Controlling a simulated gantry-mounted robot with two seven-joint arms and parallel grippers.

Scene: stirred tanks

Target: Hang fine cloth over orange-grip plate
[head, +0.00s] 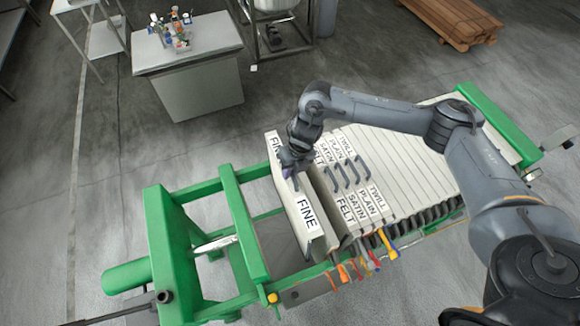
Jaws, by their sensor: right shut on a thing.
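The fine cloth (308,215) is a pale flat panel marked FINE, at the front left of the row on the press. My right gripper (291,172) is shut on it at its top edge, and the jaws are partly hidden by the wrist. The panel leans a little and stands slightly apart from the panel marked FELT (345,212). An orange grip (343,272) sticks out low on the near side of the press. The plate it belongs to is mostly hidden by the panels. My left gripper is not in view.
Panels marked SATIN, PLAIN and TWILL (376,200) with dark handles stand close behind FELT. Other coloured grips (388,245) line the near side. The green press frame (242,225) has an open gap on its left. A grey bench (190,75) stands farther back.

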